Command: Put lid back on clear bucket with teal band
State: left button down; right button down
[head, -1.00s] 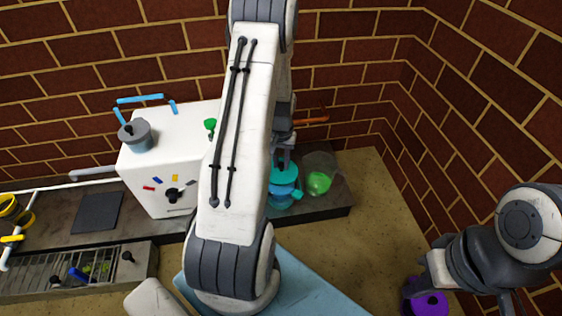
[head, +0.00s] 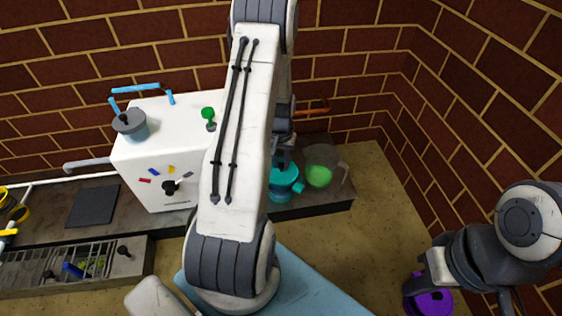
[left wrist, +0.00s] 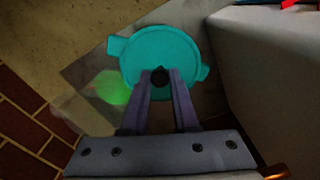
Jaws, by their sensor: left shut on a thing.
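The teal lid (left wrist: 160,60) is round with side tabs and a dark knob. In the left wrist view my left gripper (left wrist: 160,78) is shut on that knob. In the head view the lid (head: 284,174) shows just right of my left arm, under my left gripper (head: 282,150), which is partly hidden by the arm. A teal part (head: 279,195) shows directly below the lid, perhaps the bucket's band. I cannot tell whether the lid touches it. The clear bucket wall cannot be made out.
A clear jug (head: 330,158) with green inside stands close right of the lid. A white box (head: 155,170) with a grey pot (head: 131,125) on top is left of my arm. A slatted tray (head: 75,272) is lower left.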

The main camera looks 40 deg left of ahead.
pick_arm(q)
jog(key=shift+p, duration=0.7)
dwell(0.7)
jog(key=shift+f, duration=0.2)
dwell(0.8)
jog(key=shift+p, duration=0.55)
dwell(0.5)
jog(key=shift+c, duration=0.6)
grip_release()
jog(key=shift+r, duration=0.15)
jog(key=shift+r+p, duration=3.4)
jog(key=shift+p, duration=0.15)
